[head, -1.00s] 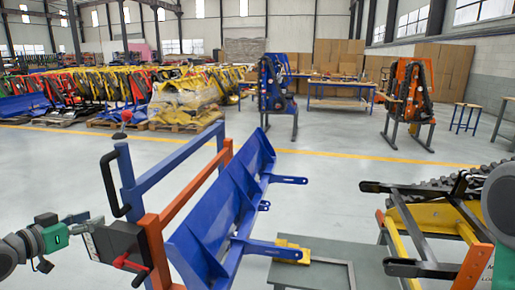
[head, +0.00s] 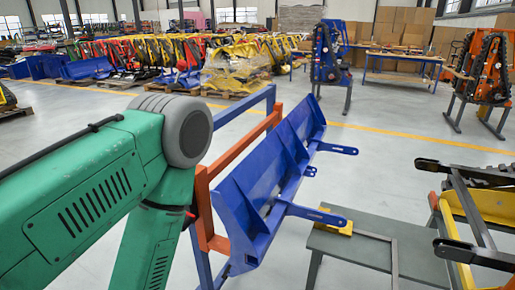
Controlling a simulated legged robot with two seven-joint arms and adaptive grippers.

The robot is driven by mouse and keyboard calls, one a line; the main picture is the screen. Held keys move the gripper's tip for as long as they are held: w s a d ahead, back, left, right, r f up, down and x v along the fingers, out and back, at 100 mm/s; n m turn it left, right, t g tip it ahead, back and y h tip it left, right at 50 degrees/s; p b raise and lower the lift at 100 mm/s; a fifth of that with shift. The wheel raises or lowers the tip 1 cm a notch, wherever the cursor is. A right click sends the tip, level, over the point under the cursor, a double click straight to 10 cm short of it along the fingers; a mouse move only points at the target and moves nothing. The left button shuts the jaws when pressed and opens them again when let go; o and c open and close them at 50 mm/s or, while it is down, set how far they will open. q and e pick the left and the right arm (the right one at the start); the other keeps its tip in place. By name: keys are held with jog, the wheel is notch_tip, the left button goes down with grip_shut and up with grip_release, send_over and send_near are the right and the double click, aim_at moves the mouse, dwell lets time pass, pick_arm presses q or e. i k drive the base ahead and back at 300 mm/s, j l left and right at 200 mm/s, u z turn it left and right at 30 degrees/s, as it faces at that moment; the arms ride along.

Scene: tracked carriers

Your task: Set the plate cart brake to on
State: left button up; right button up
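The plate cart has an orange post (head: 203,205) and blue frame bars, with a long blue plate (head: 285,150) leaning on it, arms pointing right. My green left arm crosses the left foreground and bends downward in front of the cart's near end. It hides the handle side of the cart, including the black box with the red lever seen there earlier, so the brake's state cannot be seen. A small dark and red bit shows beside my arm; I cannot tell what it belongs to. Neither my left nor my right gripper is in view.
A grey-green table (head: 375,250) with a small yellow block (head: 335,222) stands right of the plate. A yellow and black tracked frame (head: 470,215) is at the right edge. Open floor lies behind, before stands, workbenches (head: 405,78) and rows of coloured parts.

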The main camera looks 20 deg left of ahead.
aim_at(182, 64)
jog(key=u, duration=1.35)
